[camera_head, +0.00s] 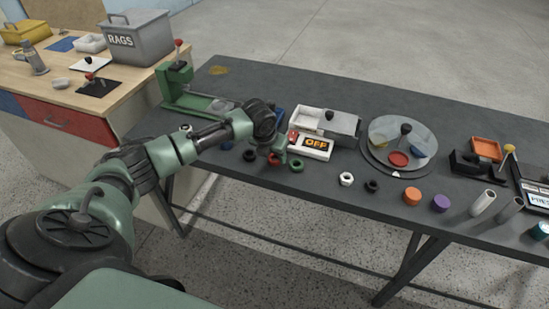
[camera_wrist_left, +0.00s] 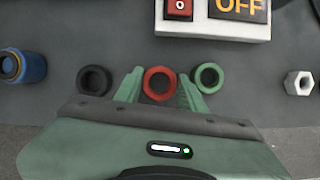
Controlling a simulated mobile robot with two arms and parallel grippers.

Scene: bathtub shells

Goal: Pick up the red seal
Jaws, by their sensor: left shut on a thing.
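The red seal (camera_wrist_left: 160,83) is a small ring. In the left wrist view it sits between the two green fingers of my left gripper (camera_wrist_left: 159,88), which is shut on it. In the head view the red seal (camera_head: 273,159) shows partly at the tip of my left gripper (camera_head: 272,158), low at the table's front edge; I cannot tell whether it is off the table. A black ring (camera_wrist_left: 94,80) lies to its left and a green ring (camera_wrist_left: 209,77) to its right, close to the fingers. My right gripper is not in view.
A white box marked OFF (camera_head: 311,145) stands just behind the rings. A blue cylinder (camera_wrist_left: 22,66) is at the left and a hex nut (camera_head: 346,179) at the right. A round turntable (camera_head: 372,146) stands farther right on the dark table (camera_head: 300,88).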

